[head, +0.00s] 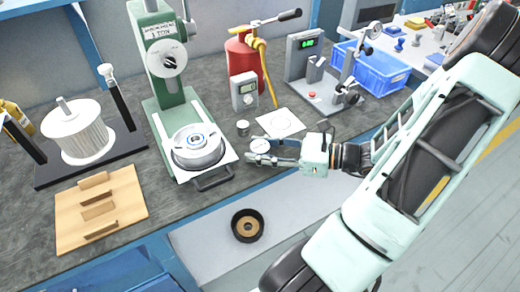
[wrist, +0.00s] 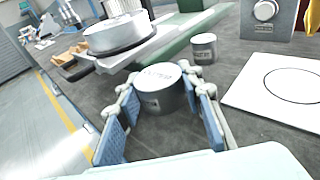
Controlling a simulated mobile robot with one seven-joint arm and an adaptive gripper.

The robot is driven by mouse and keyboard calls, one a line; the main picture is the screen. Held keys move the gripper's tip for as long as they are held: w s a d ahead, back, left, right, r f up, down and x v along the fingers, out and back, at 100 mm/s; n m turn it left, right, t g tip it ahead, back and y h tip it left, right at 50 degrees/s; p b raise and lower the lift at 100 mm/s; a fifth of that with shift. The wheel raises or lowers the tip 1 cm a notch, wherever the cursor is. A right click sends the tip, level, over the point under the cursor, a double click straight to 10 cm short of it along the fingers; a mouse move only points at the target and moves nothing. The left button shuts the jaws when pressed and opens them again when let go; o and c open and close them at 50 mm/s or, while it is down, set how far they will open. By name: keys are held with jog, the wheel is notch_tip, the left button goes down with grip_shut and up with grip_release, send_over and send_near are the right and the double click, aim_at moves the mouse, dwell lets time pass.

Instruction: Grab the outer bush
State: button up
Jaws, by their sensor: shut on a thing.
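A grey metal cylinder with lettering on its top, which I take as the outer bush (wrist: 158,88), sits between the blue pads of my gripper (wrist: 165,118) in the wrist view. The lettering is too blurred to read surely. The gripper is shut on its sides. In the head view my gripper (head: 272,152) holds the bush (head: 260,146) low over the bench, right of the press; whether the bush touches the bench I cannot tell. A smaller grey cylinder (head: 242,128) stands just behind it, apart from the fingers, and also shows in the wrist view (wrist: 203,48).
The green press (head: 160,60) carries a round metal housing (head: 197,150) on its plate, left of the gripper. A white card with a circle (head: 280,123) lies behind it. A black ring (head: 247,226) lies in front on a grey surface. A wooden block (head: 125,190) is at left.

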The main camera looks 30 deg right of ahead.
jog(key=shift+r, duration=0.2)
jog(key=shift+r+p, duration=0.85)
jog(key=shift+p, duration=0.25)
jog(key=s+a+r+p, duration=0.7)
jog(key=s+r+p, duration=0.4)
jog(key=p, duration=0.5)
jog(key=shift+s+a, duration=0.2)
jog(key=shift+a, duration=0.2)
